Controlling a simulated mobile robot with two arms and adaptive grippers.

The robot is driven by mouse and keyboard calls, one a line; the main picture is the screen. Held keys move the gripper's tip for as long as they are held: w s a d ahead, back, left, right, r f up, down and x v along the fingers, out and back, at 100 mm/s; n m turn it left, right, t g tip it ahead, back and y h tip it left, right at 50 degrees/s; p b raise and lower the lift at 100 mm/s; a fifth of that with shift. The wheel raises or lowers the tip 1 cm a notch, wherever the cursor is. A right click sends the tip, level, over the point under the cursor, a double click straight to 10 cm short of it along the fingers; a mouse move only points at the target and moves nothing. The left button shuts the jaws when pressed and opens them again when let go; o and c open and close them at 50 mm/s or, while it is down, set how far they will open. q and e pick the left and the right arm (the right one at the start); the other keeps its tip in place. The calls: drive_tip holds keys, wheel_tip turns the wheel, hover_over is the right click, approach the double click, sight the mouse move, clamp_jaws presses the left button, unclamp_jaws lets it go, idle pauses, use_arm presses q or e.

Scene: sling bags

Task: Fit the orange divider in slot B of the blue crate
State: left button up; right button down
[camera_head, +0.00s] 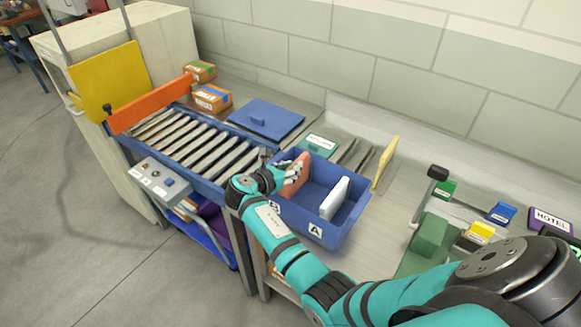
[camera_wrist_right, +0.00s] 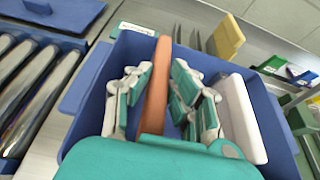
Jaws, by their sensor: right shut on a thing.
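The blue crate (camera_head: 347,232) stands on the bench at the end of the roller conveyor. Its front wall has a label A (camera_head: 315,230) and, further left, a second label partly covered by my arm. The orange divider (camera_head: 301,168) is upright in the left part of the crate; its lower edge is hidden. My right gripper (camera_head: 292,176) is shut on it, with fingers on both sides in the wrist view (camera_wrist_right: 158,95). A white divider (camera_head: 334,198) stands in the crate on the right, above label A. My left gripper is not in view.
A roller conveyor (camera_head: 196,140) lies left of the crate, with a blue lid (camera_head: 266,118) behind it. A yellow panel (camera_head: 385,163) stands upright behind the crate's right side. A green fixture (camera_head: 431,240) with a lever and small coloured blocks are on the right.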

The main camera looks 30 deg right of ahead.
drive_tip(key=shift+f+b, duration=0.55)
drive_tip(key=shift+f, duration=0.5)
drive_tip(key=c, duration=1.1)
unclamp_jaws()
drive_tip(key=v, duration=0.7)
drive_tip(key=shift+s+a, duration=0.1)
drive_tip(key=shift+a, duration=0.15)
